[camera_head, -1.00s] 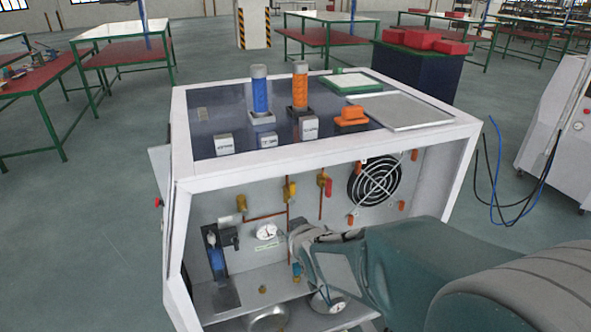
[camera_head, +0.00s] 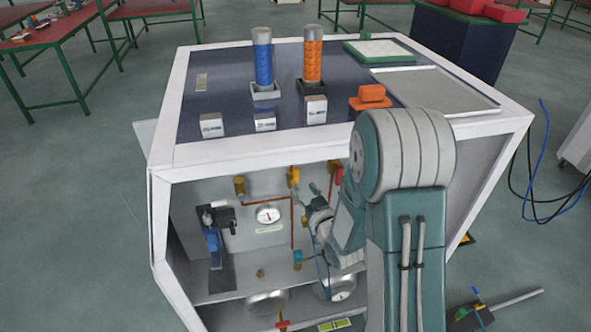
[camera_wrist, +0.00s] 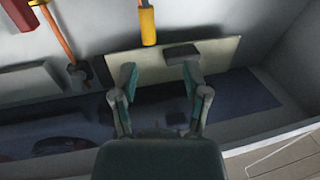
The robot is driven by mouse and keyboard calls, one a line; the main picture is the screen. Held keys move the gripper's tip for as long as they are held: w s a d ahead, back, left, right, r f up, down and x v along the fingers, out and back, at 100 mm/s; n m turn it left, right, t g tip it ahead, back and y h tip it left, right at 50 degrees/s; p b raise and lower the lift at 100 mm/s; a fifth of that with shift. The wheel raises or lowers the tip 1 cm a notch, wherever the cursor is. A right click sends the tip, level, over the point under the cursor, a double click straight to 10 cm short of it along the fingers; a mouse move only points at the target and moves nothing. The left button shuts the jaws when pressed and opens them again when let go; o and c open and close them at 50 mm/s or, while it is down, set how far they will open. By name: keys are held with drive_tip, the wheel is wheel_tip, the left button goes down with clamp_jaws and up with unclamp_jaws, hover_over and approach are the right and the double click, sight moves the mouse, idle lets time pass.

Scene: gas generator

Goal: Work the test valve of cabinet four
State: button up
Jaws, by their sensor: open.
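The open-fronted white cabinet (camera_head: 158,215) fills the middle of the head view. Inside it are a yellow valve (camera_head: 239,186), a second yellow valve (camera_head: 294,177), a red valve (camera_head: 338,174) partly behind my arm, and a small blue valve (camera_head: 298,257). No readable label shows which is the test valve. My gripper (camera_head: 311,192) is inside the cabinet front, just below the second yellow valve. In the wrist view my gripper (camera_wrist: 161,74) is open and empty, with a yellow handle (camera_wrist: 147,24) beyond and above its fingertips. Contact is not visible.
A round gauge (camera_head: 268,214) and a blue filter unit (camera_head: 213,240) are left of my gripper. Blue (camera_head: 263,62) and orange (camera_head: 312,60) columns stand on top. The wrist view shows a pale plate (camera_wrist: 225,52) and a copper pipe (camera_wrist: 56,32).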

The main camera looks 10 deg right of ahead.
sight(298, 174)
drive_tip(key=shift+w+a, duration=0.15)
drive_tip(key=shift+w, duration=1.25)
drive_tip(key=shift+w+a, duration=0.2)
drive_tip(key=shift+w, duration=1.2)
drive_tip(key=shift+w+a, duration=0.15)
drive_tip(key=shift+w, duration=1.25)
drive_tip(key=shift+d, duration=0.15)
drive_tip(key=c, duration=0.5)
drive_tip(key=shift+d, duration=0.3)
clamp_jaws()
